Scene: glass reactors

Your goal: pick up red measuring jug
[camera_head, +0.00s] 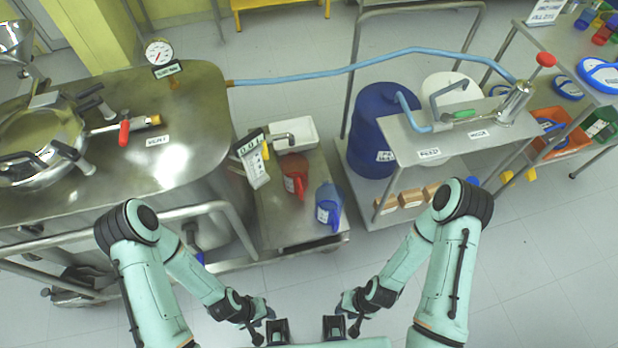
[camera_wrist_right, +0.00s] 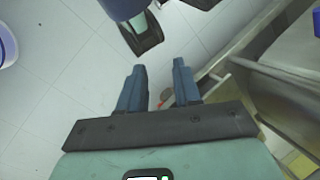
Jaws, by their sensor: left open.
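The red measuring jug (camera_head: 294,176) stands on the low metal cart (camera_head: 275,220) between the big steel vessel and the shelf. A blue measuring jug (camera_head: 328,206) stands to its lower right, apart from it. My left gripper (camera_head: 278,332) is at the bottom middle of the head view, open and well away from the jug. My right gripper (camera_head: 334,328) is beside it to the right, also far from the jug. In the right wrist view its two fingers (camera_wrist_right: 159,88) are apart; a small reddish patch behind them is too small to identify.
The steel vessel (camera_head: 180,150) is on the left. A blue drum (camera_head: 380,125) and a metal shelf (camera_head: 455,140) stand on the right. Floor is clear before the cart.

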